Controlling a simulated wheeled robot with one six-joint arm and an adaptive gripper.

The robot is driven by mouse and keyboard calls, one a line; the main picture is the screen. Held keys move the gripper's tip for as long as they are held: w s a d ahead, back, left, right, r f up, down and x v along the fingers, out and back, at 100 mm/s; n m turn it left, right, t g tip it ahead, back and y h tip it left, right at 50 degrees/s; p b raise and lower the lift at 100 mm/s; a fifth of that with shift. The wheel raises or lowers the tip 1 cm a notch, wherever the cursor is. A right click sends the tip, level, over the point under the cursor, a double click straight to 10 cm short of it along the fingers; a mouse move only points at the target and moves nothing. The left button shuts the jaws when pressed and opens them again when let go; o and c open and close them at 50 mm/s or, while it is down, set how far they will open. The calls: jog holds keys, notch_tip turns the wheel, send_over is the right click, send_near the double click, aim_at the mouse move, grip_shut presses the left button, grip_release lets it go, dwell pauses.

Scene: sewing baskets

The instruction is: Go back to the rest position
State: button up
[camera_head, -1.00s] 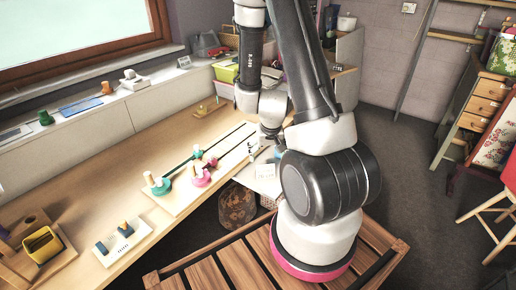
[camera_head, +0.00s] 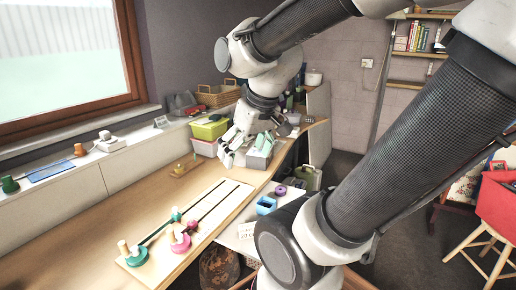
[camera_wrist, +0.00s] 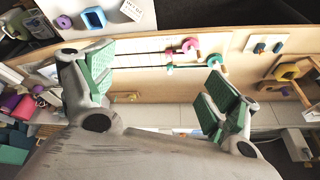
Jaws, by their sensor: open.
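My gripper (camera_head: 245,146) is in the upper middle of the head view, over the far right part of the wooden bench, in front of the bins. In the wrist view my gripper (camera_wrist: 158,88) shows its two green-padded fingers wide apart with nothing between them. Below it in that view lie the bench and a slotted board with pink and teal knobs. My arm arches across the right half of the head view.
The slotted board (camera_head: 204,217) lies on the bench. A blue box (camera_head: 266,205) and a purple roll (camera_head: 281,190) sit at the lower surface right of it. Yellow-green bins (camera_head: 209,130) and a wicker basket (camera_head: 218,96) stand behind. A red bag (camera_head: 497,205) rests on a stool at right.

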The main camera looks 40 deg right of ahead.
jog(key=s, duration=0.1)
jog(key=s+r, duration=0.1)
jog(key=s, duration=0.1)
jog(key=s+r, duration=0.1)
jog(key=shift+s+d+r, duration=0.15)
jog(key=shift+d+r, duration=0.1)
dwell(1.0)
